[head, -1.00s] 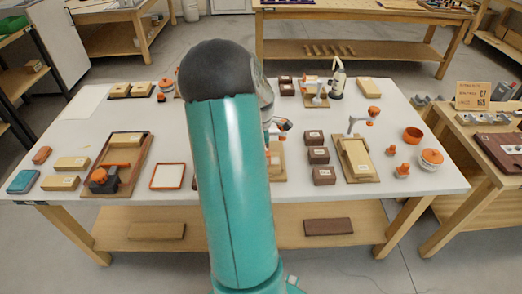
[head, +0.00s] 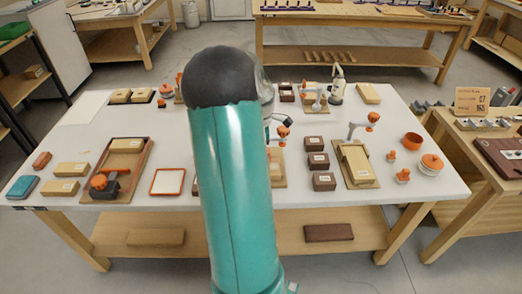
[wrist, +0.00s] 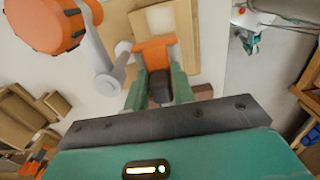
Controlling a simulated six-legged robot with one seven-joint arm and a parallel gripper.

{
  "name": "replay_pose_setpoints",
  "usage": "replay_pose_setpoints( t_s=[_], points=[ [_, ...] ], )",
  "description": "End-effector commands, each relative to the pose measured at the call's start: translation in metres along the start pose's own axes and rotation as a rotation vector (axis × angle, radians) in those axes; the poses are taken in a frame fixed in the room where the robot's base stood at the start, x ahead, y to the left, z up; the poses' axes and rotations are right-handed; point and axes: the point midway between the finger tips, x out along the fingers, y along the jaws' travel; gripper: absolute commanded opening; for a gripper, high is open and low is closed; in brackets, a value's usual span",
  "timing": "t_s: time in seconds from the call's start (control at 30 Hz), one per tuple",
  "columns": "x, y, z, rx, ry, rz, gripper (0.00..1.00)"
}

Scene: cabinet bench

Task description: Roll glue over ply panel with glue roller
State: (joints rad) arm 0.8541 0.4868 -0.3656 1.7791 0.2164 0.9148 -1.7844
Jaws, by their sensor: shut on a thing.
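My gripper (wrist: 158,92) shows in the wrist view with its teal fingers shut on a dark handle. An orange part (wrist: 155,52) sits just beyond the fingers; this looks like the glue roller, though its roller end is not clear. A pale ply panel (wrist: 166,18) lies beyond and below it; I cannot tell whether they touch. In the head view my arm hides the gripper and most of this work spot. Only a strip of the panel or its board (head: 278,168) shows right of my arm.
An orange-knobbed clamp (wrist: 45,25) stands close left of my gripper in the wrist view. Dark blocks (head: 318,161) stand right of my arm, beside another clamped board (head: 360,178). A brown tray (head: 140,168) lies left. The bench's front left is crowded; the far-left corner holds a white sheet (head: 84,107).

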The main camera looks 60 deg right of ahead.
Motion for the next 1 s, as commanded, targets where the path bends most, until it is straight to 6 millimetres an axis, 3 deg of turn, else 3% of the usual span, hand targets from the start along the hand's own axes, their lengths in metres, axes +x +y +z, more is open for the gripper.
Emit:
replay_pose_setpoints(
  t_s=[0.43,1.0],
  points=[
    [-0.032,0.0,0.0,-0.001,0.0,0.001,0.04],
    [-0.035,-0.001,0.001,0.0,0.0,0.001,0.04]
  ],
)
